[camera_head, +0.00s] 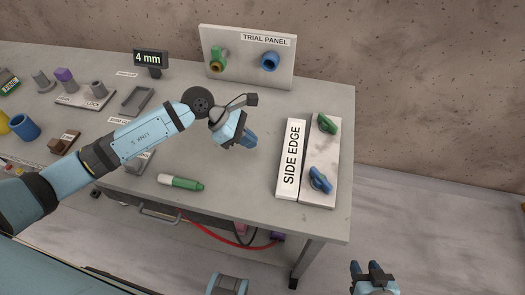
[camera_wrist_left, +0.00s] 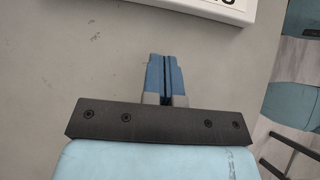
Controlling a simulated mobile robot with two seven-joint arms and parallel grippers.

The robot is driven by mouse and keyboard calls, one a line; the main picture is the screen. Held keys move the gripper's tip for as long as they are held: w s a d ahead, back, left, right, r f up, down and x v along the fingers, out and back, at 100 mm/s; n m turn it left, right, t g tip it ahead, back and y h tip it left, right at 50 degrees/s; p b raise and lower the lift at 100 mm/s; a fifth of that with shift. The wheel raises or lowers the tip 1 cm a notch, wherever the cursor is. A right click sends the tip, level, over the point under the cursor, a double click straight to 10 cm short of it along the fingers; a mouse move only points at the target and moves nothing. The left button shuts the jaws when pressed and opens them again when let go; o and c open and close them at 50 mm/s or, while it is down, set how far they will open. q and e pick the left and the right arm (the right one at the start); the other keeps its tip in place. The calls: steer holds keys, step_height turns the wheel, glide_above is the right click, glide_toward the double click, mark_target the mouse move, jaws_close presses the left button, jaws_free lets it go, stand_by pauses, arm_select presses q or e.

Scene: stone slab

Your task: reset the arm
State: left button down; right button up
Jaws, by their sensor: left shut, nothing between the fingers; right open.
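My left arm reaches in from the left over the table (camera_head: 235,190) in the head view. My left gripper (camera_head: 250,137) is above the middle of the table, shut and empty. In the left wrist view its two blue fingers (camera_wrist_left: 165,75) lie together over bare grey surface. My right gripper (camera_head: 369,270) is at the bottom right of the head view, beyond the table's right edge, with its fingers apart and nothing between them.
A slab (camera_head: 323,150) with green and blue pieces stands beside the SIDE EDGE sign (camera_head: 291,157). A green-and-white marker (camera_head: 181,183) lies near the front edge. The TRIAL PANEL (camera_head: 250,75) stands at the back. A grey tray (camera_head: 138,98) and small fixtures occupy the left.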

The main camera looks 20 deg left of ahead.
arm_select(q)
steer(key=v, duration=0.6)
steer(key=shift+w+d+r, duration=0.1)
steer(key=shift+w, duration=0.1)
